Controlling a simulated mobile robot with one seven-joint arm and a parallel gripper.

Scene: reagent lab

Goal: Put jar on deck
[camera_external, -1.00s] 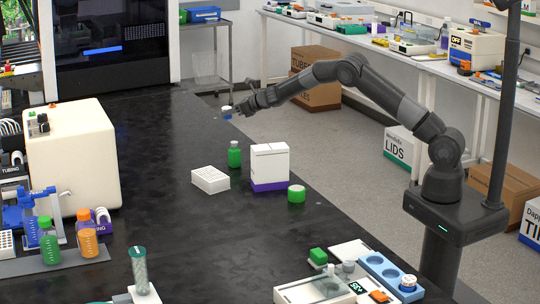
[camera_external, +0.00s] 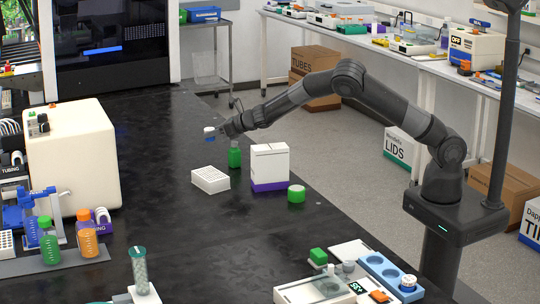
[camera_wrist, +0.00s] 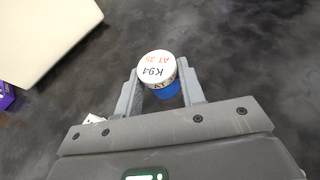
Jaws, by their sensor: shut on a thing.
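The jar is small, with a white top marked "K94 AT 35" and a blue lower part. In the external view the jar (camera_external: 209,131) is in the air over the black bench, left of the green bottle. In the wrist view the jar (camera_wrist: 157,70) sits between the fingertips. My gripper (camera_external: 217,130) is shut on it; its two grey fingers (camera_wrist: 160,88) touch either side of the jar. I cannot tell which surface is the deck.
A large cream machine (camera_external: 72,155) is at the left. The black bench (camera_external: 180,250) has free room in the middle.

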